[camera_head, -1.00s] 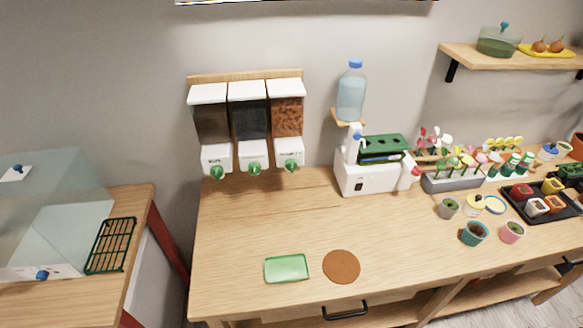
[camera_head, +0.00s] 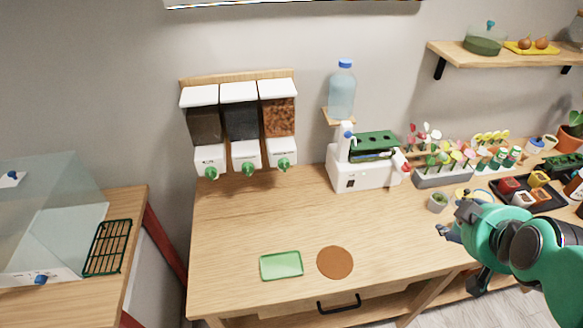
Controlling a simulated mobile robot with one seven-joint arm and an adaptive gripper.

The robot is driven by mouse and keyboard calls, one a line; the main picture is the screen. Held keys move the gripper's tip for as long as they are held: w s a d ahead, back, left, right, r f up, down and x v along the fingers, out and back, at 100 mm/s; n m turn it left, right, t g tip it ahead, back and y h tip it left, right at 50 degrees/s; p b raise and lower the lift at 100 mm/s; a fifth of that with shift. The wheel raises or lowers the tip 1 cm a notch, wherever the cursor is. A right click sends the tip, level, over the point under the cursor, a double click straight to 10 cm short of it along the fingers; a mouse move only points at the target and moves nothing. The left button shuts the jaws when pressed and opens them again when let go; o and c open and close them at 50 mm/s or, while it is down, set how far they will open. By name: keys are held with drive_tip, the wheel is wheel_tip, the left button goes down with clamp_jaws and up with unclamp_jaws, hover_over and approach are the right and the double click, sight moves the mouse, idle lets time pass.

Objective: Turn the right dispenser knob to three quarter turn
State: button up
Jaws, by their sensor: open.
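Three dispensers hang side by side on a wooden wall board above the back left of the bench. The right dispenser (camera_head: 278,117) holds brown material and has a white lid and white base. Its green knob (camera_head: 284,164) is on the front of the base. The middle dispenser (camera_head: 241,122) holds dark material, and the left one (camera_head: 205,125) holds brown-grey material; each has a green knob. My gripper (camera_head: 452,224) is at the right, over the bench's front right part, far from the knobs. It is open, with nothing seen in it. My arm hides some small pots.
A green tray (camera_head: 281,265) and a brown round mat (camera_head: 335,262) lie on the bench (camera_head: 235,220). A white machine (camera_head: 362,176) and a water bottle (camera_head: 342,92) stand right of the dispensers. Pots and flowers crowd the right. The bench below the dispensers is clear.

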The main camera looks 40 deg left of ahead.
drive_tip(key=w+a+f+n+t+y+p, duration=0.1)
drive_tip(key=w+a+f+n, duration=0.2)
drive_tip(key=a, duration=0.4)
drive_tip(key=w+a+n+t+y+p, duration=0.1)
drive_tip(key=w+a+n, duration=0.25)
drive_tip(key=a, duration=0.35)
drive_tip(key=n+t+y+p, duration=0.35)
drive_tip(key=n+y, duration=0.35)
drive_tip(key=n, duration=1.4)
approach(284, 169)
drive_tip(key=shift+m, duration=0.25)
drive_tip(key=v, duration=0.2)
drive_tip(key=p+v, duration=0.1)
drive_tip(key=v, duration=0.1)
drive_tip(key=shift+s+r, duration=0.2)
drive_tip(key=x, duration=0.4)
drive_tip(key=b+x, duration=0.1)
drive_tip(key=x, duration=0.8)
drive_tip(key=shift+w+a+f, duration=0.15)
drive_tip(key=shift+w+f, duration=0.15)
drive_tip(key=shift+w, duration=0.05)
